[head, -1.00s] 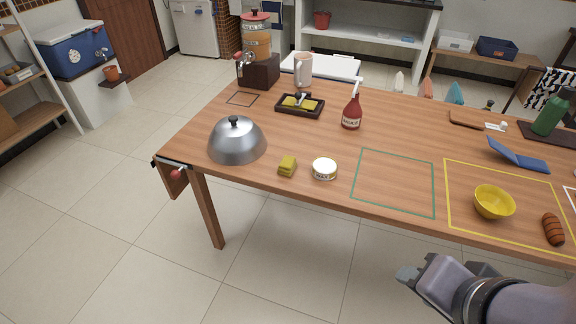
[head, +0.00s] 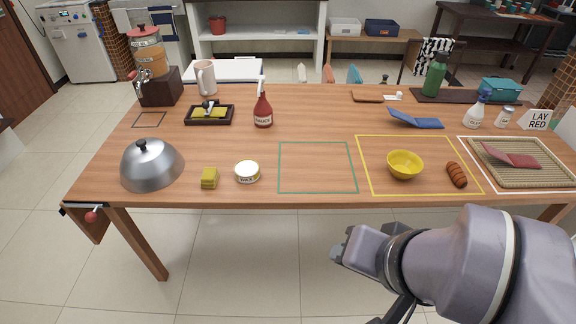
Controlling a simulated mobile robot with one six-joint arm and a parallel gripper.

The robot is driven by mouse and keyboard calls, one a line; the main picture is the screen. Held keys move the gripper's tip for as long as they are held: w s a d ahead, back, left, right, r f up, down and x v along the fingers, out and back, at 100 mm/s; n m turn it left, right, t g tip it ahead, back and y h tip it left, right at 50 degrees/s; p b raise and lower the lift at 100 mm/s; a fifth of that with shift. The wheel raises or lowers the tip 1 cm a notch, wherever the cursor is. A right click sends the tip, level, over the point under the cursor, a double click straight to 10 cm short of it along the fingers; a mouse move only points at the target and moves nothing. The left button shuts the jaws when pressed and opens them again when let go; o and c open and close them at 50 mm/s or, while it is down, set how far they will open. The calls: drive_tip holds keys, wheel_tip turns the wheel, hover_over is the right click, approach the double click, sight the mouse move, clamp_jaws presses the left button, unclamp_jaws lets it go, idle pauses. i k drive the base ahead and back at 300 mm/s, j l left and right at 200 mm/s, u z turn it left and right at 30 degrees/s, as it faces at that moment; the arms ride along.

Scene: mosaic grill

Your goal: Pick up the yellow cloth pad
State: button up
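A small yellow-green block (head: 209,178), which looks like a folded cloth or sponge pad, lies near the table's front edge on the left. It sits between a steel dome lid (head: 152,165) and a white-topped wax tin (head: 247,172). Another flat yellow piece (head: 209,112) lies in a dark tray behind it, partly covered by a handled tool. I cannot tell for sure which one is cloth. My gripper (head: 338,254) is in front of the table, below its edge, well right of the block and apart from everything. Its fingers are too hidden to read.
A red sauce bottle (head: 263,110) stands behind the tin. A green outline (head: 318,167) on the table is empty. A yellow bowl (head: 405,165) and a sausage (head: 457,174) lie to the right. Blue (head: 415,119) and red (head: 510,155) folded pads are further right.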

sight(210, 175)
drive_tip(key=i+j, duration=0.15)
drive_tip(key=j, duration=0.2)
drive_tip(key=i+j, duration=0.15)
drive_tip(key=j, duration=0.25)
drive_tip(key=i+j, duration=0.15)
drive_tip(key=j, duration=0.2)
drive_tip(key=i+j, duration=0.15)
drive_tip(key=j, duration=0.2)
drive_tip(key=i+j, duration=0.15)
drive_tip(key=j, duration=0.25)
drive_tip(key=i+j, duration=0.15)
drive_tip(key=j, duration=0.2)
drive_tip(key=i+j, duration=0.15)
drive_tip(key=j, duration=0.25)
drive_tip(key=i+l+z, duration=0.05)
